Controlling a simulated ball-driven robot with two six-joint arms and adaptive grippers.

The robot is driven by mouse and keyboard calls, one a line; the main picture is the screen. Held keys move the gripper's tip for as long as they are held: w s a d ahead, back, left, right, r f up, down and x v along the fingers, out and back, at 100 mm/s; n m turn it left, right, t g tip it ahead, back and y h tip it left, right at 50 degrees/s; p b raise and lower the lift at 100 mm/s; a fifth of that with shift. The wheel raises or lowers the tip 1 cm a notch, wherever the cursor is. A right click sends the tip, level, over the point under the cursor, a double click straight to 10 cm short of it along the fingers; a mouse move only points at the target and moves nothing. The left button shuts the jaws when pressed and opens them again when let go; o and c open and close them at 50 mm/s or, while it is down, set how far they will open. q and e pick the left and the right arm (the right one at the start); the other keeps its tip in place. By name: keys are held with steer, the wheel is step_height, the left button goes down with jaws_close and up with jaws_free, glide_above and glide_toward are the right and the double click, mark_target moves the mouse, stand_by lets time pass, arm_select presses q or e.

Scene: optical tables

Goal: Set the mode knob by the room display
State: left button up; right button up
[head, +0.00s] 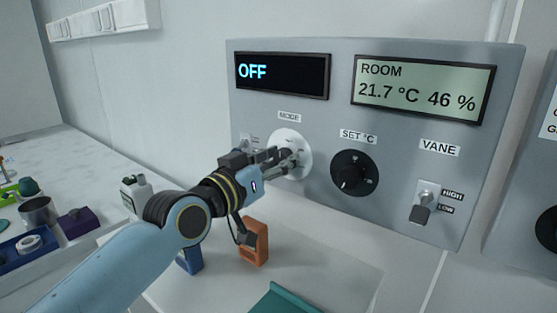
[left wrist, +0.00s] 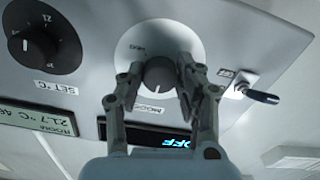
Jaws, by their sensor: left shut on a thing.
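The grey control panel (head: 400,150) carries a white mode dial (head: 303,150) under the label MODE. My left gripper (head: 287,160) is at this dial and hides much of it. In the left wrist view the fingers of my left gripper (left wrist: 162,85) are shut on the grey mode knob (left wrist: 159,74), one on each side. The status display (head: 283,75) reads OFF. The room display (head: 424,90) reads ROOM, 21.7 °C and 46 %. My right gripper is not in view.
A black SET °C knob (head: 354,173) sits right of the mode dial. A VANE lever (head: 424,205) is at the panel's lower right, by HIGH and LOW. An orange block (head: 254,242) and a teal item (head: 285,300) are below.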

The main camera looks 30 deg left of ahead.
arm_select(q)
steer(key=o, duration=1.1)
steer(key=shift+o, duration=0.2)
steer(key=s+a, duration=0.1)
steer(key=s, duration=1.1)
steer(key=shift+a, duration=0.35)
